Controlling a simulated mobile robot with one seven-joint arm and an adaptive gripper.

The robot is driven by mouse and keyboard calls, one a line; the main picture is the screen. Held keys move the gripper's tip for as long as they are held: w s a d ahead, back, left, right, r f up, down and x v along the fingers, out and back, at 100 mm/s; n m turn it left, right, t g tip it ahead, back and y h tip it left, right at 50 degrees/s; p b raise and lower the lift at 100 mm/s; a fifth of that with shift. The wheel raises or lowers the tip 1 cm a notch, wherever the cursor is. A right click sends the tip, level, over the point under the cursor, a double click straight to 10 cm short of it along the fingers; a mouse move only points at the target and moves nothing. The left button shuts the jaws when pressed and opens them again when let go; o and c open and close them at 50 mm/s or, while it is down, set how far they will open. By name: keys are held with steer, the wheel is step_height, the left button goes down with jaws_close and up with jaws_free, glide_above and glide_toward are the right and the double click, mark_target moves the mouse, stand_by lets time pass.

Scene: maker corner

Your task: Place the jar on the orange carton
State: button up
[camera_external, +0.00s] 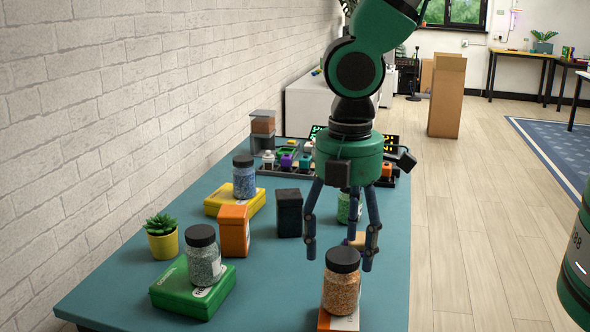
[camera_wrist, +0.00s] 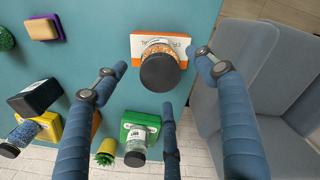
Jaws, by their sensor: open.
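A jar of orange granules with a black lid (camera_external: 341,290) stands upright on a low orange carton with a white top (camera_external: 324,319) at the table's near edge. In the wrist view, the jar (camera_wrist: 160,66) covers part of the carton (camera_wrist: 138,46). My three-fingered gripper (camera_external: 341,246) is open and empty, its fingers pointing down. In the outside view its fingertips show just above and beside the jar's lid. In the wrist view the gripper (camera_wrist: 158,82) has its fingertips spread around the lid, with no clear contact.
A grey-green jar (camera_external: 203,262) stands on a green box (camera_external: 171,291); a blue jar (camera_external: 244,180) stands on a yellow box (camera_external: 258,199). An orange box (camera_external: 233,230), a black box (camera_external: 289,213) and a potted plant (camera_external: 161,240) stand left. A green jar (camera_external: 345,208) is partly hidden behind my fingers.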

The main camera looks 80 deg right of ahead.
steer(key=shift+r, duration=1.95)
steer(key=shift+r, duration=0.1)
steer(key=shift+d+r, duration=0.1)
steer(key=shift+r, duration=0.2)
steer(key=s+d+r+m+t, duration=0.1)
steer(key=s+d+r+m, duration=0.2)
steer(key=r, duration=0.9)
steer(key=s+d+r+m+t, duration=0.2)
steer(key=s+d+r, duration=0.25)
steer(key=r, duration=0.75)
steer(key=s+d+r+m+t, duration=0.1)
steer(key=s+d+r+m, duration=0.1)
steer(key=s+r, duration=0.4)
steer(key=s+d+r+m+t, duration=0.1)
steer(key=s+d+r+m, duration=0.2)
steer(key=s, duration=1.1)
step_height(320, 180, up, 3)
steer(key=shift+s+d+r+m+t, duration=0.15)
steer(key=shift+s+r+m+t, duration=0.05)
steer(key=shift+s+m+t, duration=0.15)
